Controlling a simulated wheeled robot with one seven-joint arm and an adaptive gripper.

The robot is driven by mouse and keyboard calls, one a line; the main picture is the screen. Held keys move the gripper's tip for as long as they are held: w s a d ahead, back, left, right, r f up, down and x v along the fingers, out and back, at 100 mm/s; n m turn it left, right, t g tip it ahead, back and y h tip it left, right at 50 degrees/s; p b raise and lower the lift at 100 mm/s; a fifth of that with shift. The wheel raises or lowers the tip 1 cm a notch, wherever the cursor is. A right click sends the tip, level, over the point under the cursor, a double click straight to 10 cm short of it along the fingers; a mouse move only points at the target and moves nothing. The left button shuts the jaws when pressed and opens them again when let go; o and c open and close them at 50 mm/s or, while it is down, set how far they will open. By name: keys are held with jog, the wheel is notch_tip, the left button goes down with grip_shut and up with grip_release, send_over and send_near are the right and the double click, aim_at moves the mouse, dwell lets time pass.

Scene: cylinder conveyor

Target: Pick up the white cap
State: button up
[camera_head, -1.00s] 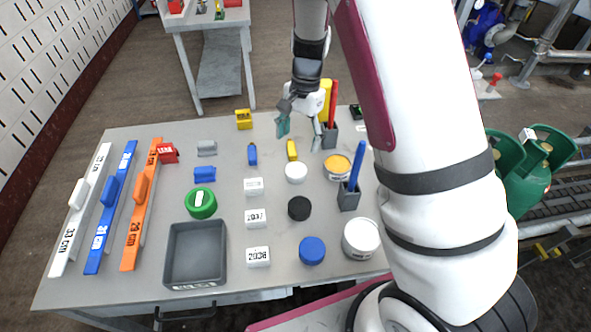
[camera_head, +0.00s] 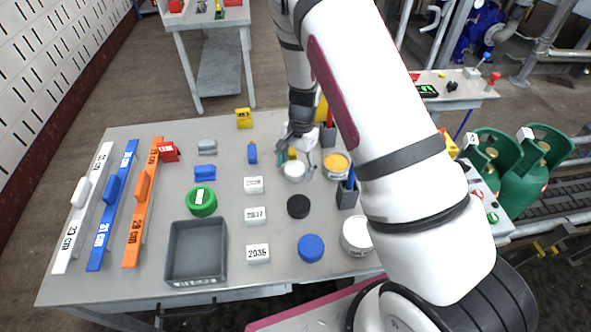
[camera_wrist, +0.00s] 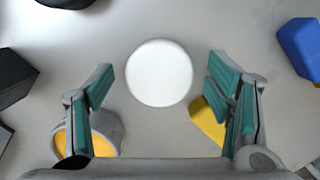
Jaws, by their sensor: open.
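The white cap (camera_head: 294,172) is a small round disc on the grey table, left of the yellow-topped round container. In the wrist view the cap (camera_wrist: 160,73) shows whole, centred a little beyond the fingertips and between their lines. My gripper (camera_head: 296,158) is open and empty, right above and behind the cap in the head view. Its two teal-padded fingers (camera_wrist: 165,84) stand apart on either side of the cap in the wrist view, with a gap on both sides. The height between fingertips and table is hard to tell.
A yellow-topped container (camera_head: 336,166) is close right of the cap. A yellow block (camera_wrist: 207,120) lies near one finger in the wrist view. A black cap (camera_head: 299,206), a blue cap (camera_head: 311,248) and a white labelled block (camera_head: 254,185) lie nearby. A pen holder (camera_head: 347,197) stands to the right.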

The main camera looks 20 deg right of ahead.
jog(key=c, duration=1)
jog(key=shift+c, duration=0.2)
